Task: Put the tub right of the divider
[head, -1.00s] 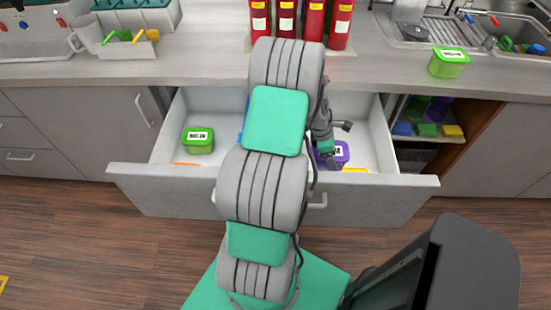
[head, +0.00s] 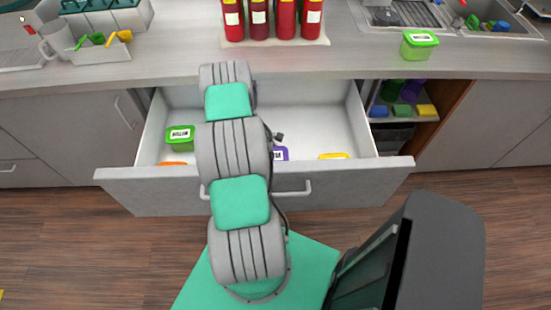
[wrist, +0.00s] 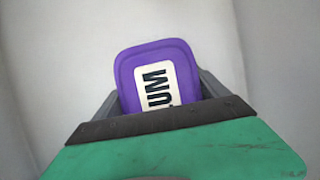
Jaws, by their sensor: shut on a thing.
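In the head view the purple tub (head: 281,154) shows only in part beside my arm, inside the open drawer (head: 320,110). My arm hides the gripper there. A green tub (head: 180,139) with a white label sits at the drawer's left. No divider is visible; my arm covers the middle of the drawer. I cannot tell whether the purple tub touches the drawer floor.
An orange thing (head: 172,163) and a yellow thing (head: 333,156) lie by the drawer's front wall. The drawer's right part is mostly clear. Another green tub (head: 419,45) stands on the counter (head: 190,62). An open cabinet with coloured items (head: 403,105) is at the right.

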